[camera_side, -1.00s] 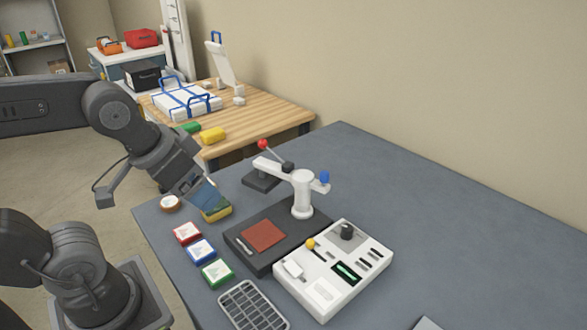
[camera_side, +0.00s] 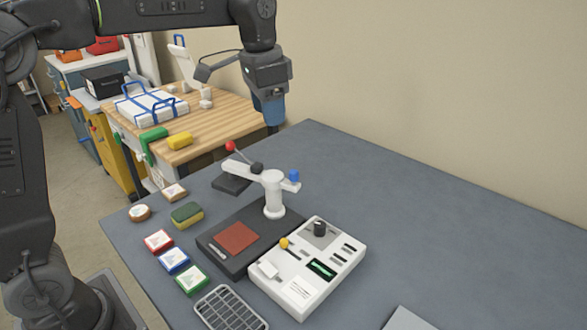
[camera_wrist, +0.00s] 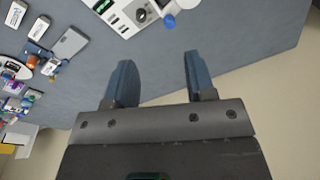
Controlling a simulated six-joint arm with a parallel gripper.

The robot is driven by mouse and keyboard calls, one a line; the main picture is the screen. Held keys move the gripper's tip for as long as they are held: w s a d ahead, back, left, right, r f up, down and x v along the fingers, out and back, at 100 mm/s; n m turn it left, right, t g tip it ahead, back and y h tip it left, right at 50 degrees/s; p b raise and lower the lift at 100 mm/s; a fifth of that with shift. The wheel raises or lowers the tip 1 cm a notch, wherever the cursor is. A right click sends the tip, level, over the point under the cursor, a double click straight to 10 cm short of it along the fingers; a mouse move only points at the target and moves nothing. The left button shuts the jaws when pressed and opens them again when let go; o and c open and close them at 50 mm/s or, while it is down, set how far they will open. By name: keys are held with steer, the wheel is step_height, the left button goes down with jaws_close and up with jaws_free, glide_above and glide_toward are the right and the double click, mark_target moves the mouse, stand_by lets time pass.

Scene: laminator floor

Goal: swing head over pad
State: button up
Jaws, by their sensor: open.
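The press has a white post (camera_side: 273,195) with a white swing arm (camera_side: 245,171) reaching to the left. A dark flat head (camera_side: 232,185) sits under the arm's left end, behind the pad and not over it. A red ball handle (camera_side: 230,146) rises there, and a blue knob (camera_side: 294,175) is at the arm's right end. The red-brown pad (camera_side: 238,237) lies on the dark base (camera_side: 212,252). My gripper (camera_side: 268,115) is raised behind the press. In the wrist view my gripper (camera_wrist: 158,62) is open and empty, with the blue knob (camera_wrist: 169,21) beyond its fingers.
A white control box (camera_side: 310,268) stands right of the base. A sponge (camera_side: 187,215), several coloured blocks (camera_side: 175,260) and a grey rack (camera_side: 230,308) lie left and in front. The right of the grey table (camera_side: 430,220) is mostly clear.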

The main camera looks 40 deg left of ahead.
steer(key=m+g, duration=0.1)
glide_above(294, 171)
step_height(294, 171, down, 2)
steer(key=f, duration=0.1)
step_height(294, 171, down, 14)
steer(key=shift+s+r, duration=0.1)
steer(key=shift+r, duration=0.15)
steer(key=shift+c, duration=0.5)
jaws_close()
